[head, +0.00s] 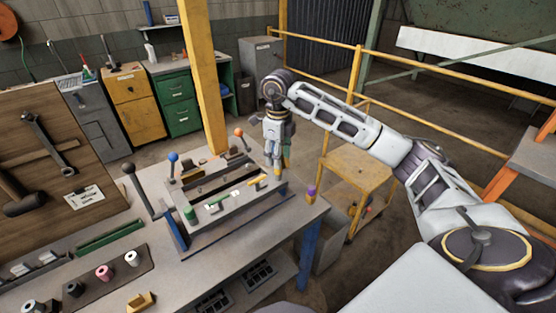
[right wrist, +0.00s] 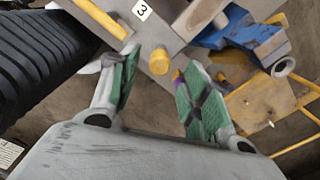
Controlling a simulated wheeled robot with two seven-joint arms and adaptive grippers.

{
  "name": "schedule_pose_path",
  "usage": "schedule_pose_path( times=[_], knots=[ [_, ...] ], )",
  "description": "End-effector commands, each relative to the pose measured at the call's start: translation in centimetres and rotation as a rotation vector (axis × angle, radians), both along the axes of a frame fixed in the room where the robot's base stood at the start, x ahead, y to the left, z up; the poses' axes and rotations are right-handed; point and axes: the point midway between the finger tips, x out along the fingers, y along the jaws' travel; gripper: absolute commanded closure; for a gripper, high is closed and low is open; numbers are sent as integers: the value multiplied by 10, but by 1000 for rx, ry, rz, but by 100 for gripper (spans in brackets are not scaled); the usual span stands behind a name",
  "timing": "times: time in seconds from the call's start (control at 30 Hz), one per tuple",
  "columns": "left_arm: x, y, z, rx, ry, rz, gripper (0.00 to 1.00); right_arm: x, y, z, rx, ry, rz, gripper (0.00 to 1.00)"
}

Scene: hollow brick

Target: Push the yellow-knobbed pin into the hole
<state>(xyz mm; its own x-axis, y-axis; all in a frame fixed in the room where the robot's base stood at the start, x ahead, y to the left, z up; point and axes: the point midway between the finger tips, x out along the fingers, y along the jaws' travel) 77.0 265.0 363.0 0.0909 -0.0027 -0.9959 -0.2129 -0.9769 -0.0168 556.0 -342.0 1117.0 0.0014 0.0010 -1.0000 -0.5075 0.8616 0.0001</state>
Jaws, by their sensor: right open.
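The yellow knob of the pin (right wrist: 158,62) shows in the right wrist view, at the edge of a grey plate (right wrist: 160,35). It appears between the fingertips of my right gripper (right wrist: 160,72). The green-padded fingers stand apart, with a gap on each side of the knob; I cannot tell the depth between them. In the head view my right gripper (head: 275,160) points down at the right end of the fixture (head: 215,212) on the table. The knob is hard to make out there, and the hole cannot be seen. My left gripper is not in view.
Levers with orange (head: 239,132), blue (head: 173,157) and dark (head: 128,168) knobs rise around the fixture. A purple-topped yellow piece (head: 311,193) stands at the table's right corner. A yellow cart (head: 355,170) and railing are beyond. The left table half holds several spools and tools.

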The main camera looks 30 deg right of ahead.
Motion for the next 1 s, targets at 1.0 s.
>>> schedule_pose_path(
  times=[1.0],
  knots=[
    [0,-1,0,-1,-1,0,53,0,0,87,-1,-1,1,53]
  ],
)
